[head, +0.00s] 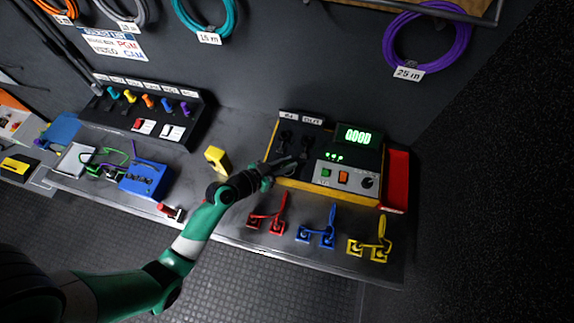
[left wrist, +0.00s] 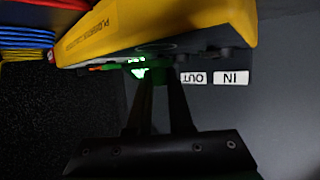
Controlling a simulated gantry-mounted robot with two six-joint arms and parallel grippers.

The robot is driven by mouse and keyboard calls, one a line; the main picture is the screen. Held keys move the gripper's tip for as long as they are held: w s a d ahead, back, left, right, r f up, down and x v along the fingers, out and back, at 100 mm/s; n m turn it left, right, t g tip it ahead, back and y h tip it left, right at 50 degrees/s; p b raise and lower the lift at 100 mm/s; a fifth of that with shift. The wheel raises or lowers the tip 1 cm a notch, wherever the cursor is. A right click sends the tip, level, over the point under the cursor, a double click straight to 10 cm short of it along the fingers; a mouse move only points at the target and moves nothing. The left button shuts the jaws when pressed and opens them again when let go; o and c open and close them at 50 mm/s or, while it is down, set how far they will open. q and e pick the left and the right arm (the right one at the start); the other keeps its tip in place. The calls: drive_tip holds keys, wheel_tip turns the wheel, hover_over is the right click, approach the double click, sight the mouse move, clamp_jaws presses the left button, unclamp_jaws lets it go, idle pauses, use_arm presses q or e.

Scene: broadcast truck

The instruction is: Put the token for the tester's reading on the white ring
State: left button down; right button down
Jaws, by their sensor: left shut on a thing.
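The tester (head: 345,165) is a yellow-edged box with a green display (head: 357,136) that appears to read GOOD. It has a green button, an orange button and a black knob. My left gripper (head: 292,163) reaches over the tester's left part, below its black sockets. In the left wrist view the fingers (left wrist: 165,80) are close together beside the yellow casing (left wrist: 160,30) and the IN and OUT labels (left wrist: 231,78). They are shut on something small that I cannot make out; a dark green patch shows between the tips. I cannot identify a token or the white ring. My right gripper is out of view.
A yellow block (head: 217,159) stands left of my gripper. A red tray (head: 397,180) is right of the tester. A black rack (head: 145,112) and a blue box (head: 146,179) are at left.

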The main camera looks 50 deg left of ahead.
use_arm(q)
drive_tip(key=shift+s+f, duration=0.1)
drive_tip(key=shift+f, duration=0.5)
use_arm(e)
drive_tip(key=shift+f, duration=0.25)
use_arm(q)
drive_tip(key=shift+f, duration=0.15)
drive_tip(key=c, duration=0.8)
unclamp_jaws()
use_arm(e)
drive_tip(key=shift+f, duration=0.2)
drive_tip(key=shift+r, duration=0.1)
